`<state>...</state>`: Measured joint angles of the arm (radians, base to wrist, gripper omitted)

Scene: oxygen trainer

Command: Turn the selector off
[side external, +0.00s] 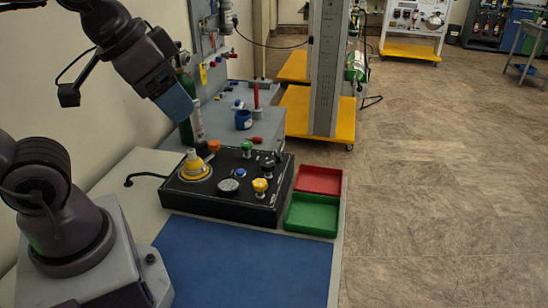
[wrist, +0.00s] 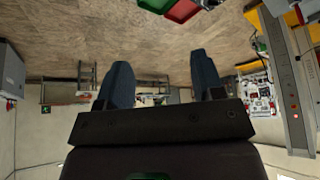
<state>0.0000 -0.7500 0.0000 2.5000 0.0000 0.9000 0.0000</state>
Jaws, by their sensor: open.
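A black control box (side external: 228,208) sits on the bench with several knobs on top. At its left is a large yellow knob (side external: 194,163) on a yellow ring. Orange (side external: 214,145), green (side external: 247,147), black (side external: 268,165) and yellow (side external: 260,186) knobs stand around a blue button (side external: 240,173) and a round dial (side external: 229,186). I cannot tell which is the selector or how it is set. My gripper (side external: 174,105) is raised above and behind the box's left side, touching nothing. In the wrist view its fingers (wrist: 163,78) are apart and empty; the box is out of that view.
A red tray (side external: 342,181) and a green tray (side external: 334,215) sit right of the box; a blue mat (side external: 245,262) lies in front. A dark green cylinder (side external: 186,125) and grey panel stand behind my gripper. A yellow-based column (side external: 345,128) stands beyond the bench.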

